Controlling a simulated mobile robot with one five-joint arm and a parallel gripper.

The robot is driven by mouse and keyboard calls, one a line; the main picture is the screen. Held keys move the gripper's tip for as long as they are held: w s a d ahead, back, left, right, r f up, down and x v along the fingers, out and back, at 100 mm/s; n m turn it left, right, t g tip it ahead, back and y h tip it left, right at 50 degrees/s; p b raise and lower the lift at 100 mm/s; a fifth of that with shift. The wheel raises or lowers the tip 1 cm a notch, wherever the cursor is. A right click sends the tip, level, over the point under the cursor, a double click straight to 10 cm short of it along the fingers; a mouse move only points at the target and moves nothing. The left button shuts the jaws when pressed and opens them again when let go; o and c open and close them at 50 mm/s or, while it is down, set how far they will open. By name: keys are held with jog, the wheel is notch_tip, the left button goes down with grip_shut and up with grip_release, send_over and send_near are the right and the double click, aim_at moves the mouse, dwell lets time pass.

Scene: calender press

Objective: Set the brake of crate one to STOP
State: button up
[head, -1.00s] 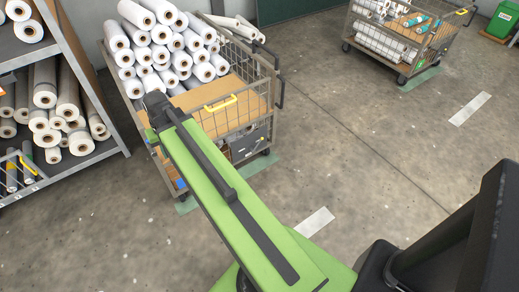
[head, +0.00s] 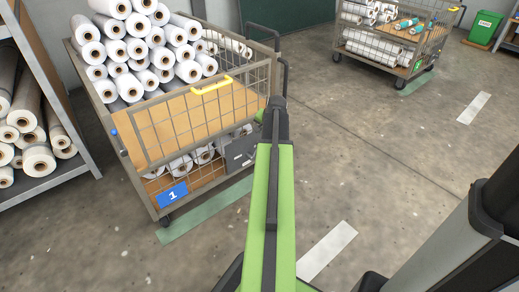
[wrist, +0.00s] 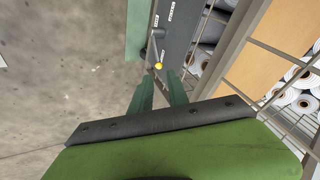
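Crate one (head: 133,143) is a wire-sided cart at the left of the head view, with a blue plate marked 1 (head: 172,195). A dark brake panel (head: 240,151) sits low on its near right side. In the wrist view the panel (wrist: 182,28) carries small labels, too small to read surely, and a thin lever with a yellow knob (wrist: 159,66). My gripper (wrist: 160,88) has its two green fingers apart with nothing between them. The knob appears just beyond the fingertips, in line with the gap. In the head view my arm hides the fingers.
White rolls (head: 140,48) are piled on crate one, which has a yellow handle (head: 211,85). A shelf (head: 62,178) with rolls stands at the left. Another cart (head: 385,52) and a green bin (head: 484,27) stand at the back right. The floor between is clear.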

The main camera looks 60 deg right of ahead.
jog(key=b+x, duration=1)
jog(key=x, duration=0.1)
jog(key=b+x, duration=0.4)
jog(key=x, duration=0.2)
jog(key=shift+s+d+f+b, duration=0.15)
jog(key=shift+s+f+b, duration=0.15)
jog(key=shift+b, duration=0.1)
jog(key=shift+r, duration=0.1)
grip_shut()
jog(key=shift+w, duration=0.2)
